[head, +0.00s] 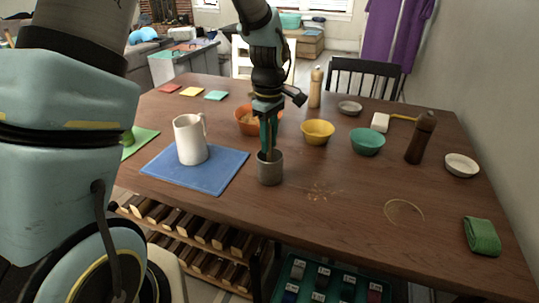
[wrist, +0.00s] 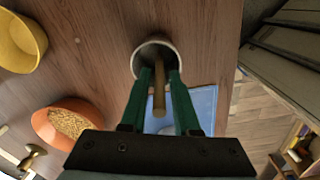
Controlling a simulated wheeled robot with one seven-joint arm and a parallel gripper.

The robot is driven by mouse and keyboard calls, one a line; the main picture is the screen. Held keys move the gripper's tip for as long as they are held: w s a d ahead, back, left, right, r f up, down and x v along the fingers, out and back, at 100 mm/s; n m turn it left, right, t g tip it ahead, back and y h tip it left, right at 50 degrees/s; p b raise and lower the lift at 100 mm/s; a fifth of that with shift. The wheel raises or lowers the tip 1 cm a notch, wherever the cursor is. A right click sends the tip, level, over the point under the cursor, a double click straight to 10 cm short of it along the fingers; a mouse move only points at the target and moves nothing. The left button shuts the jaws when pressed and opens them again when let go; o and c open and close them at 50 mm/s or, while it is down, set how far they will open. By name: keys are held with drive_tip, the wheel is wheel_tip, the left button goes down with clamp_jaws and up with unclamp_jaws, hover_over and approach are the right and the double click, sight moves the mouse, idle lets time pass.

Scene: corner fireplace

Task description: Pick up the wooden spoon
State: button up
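The wooden spoon (wrist: 159,92) stands in a grey metal cup (head: 270,170); its brown handle points up toward the wrist camera. The spoon's lower end is hidden inside the cup. The cup's round rim also shows in the wrist view (wrist: 138,54). My gripper (head: 268,148) points down over the cup, with its green fingertips close to the rim. In the wrist view, the fingers of my gripper (wrist: 159,76) are open, one on each side of the handle, with a narrow gap visible on either side.
A white mug (head: 190,140) stands on a blue mat (head: 220,175) left of the cup. An orange bowl (head: 243,122) is close behind my gripper. A yellow bowl (head: 318,131), a teal bowl (head: 367,141) and a dark mill (head: 420,140) stand right. The table's front is mostly clear.

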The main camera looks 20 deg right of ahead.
drive_tip(key=shift+f, duration=1.4)
drive_tip(key=shift+c, duration=0.3)
clamp_jaws()
